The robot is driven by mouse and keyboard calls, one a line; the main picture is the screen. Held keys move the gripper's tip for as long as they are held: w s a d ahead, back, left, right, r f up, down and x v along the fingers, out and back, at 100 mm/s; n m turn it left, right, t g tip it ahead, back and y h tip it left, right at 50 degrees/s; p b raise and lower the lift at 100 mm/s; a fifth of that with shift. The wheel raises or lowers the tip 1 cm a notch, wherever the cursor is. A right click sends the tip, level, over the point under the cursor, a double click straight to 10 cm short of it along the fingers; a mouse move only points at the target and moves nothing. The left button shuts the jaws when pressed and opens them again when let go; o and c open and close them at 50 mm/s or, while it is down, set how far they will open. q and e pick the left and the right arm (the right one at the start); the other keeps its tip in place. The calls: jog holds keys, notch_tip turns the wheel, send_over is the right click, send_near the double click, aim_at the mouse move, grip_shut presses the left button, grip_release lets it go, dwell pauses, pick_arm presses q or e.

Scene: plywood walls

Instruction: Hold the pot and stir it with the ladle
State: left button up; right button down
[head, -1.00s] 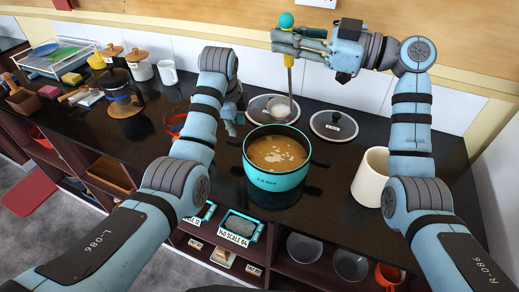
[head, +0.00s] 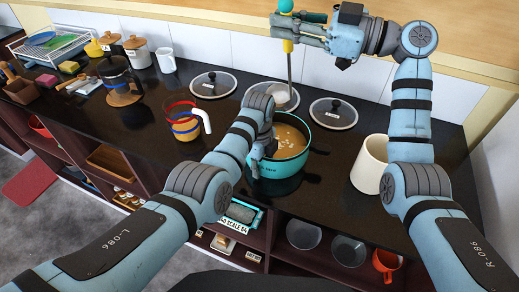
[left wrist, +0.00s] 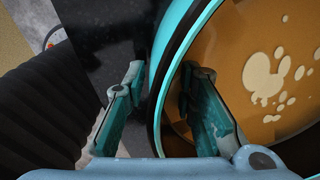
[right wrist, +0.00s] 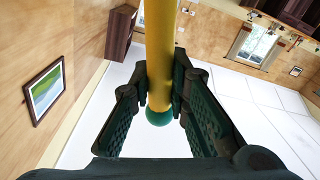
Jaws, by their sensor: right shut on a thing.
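The teal pot (head: 275,187) with brown soup stands on the dark counter. My left gripper (head: 262,147) is at its left rim, partly hidden by my arm. In the left wrist view its open fingers (left wrist: 160,105) straddle the pot wall, one outside and one inside over the soup; the pot rim (left wrist: 172,65) runs between them. My right gripper (head: 300,32) is shut on the yellow handle of the ladle (head: 288,46), also seen in the right wrist view (right wrist: 160,50). The ladle hangs upright, its bowl (head: 283,98) behind and above the pot, apart from the soup.
A cream jug (head: 369,165) stands right of the pot. Lids (head: 333,113) lie behind it, with another lid (head: 212,85) farther left. Shelves with a scale (head: 240,212) are below the counter's front edge.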

pick_arm(q)
grip_shut()
jog(key=shift+r, duration=0.1)
jog(key=shift+w, duration=0.1)
pick_arm(e)
jog(key=d+f, duration=0.2)
jog(key=f, duration=0.6)
jog(key=s+d+f+y, duration=0.1)
jog(key=f, duration=0.7)
jog(key=shift+s+d+f+m+y, duration=0.2)
jog(key=shift+d+m+y, duration=0.1)
jog(key=shift+d+m, duration=0.1)
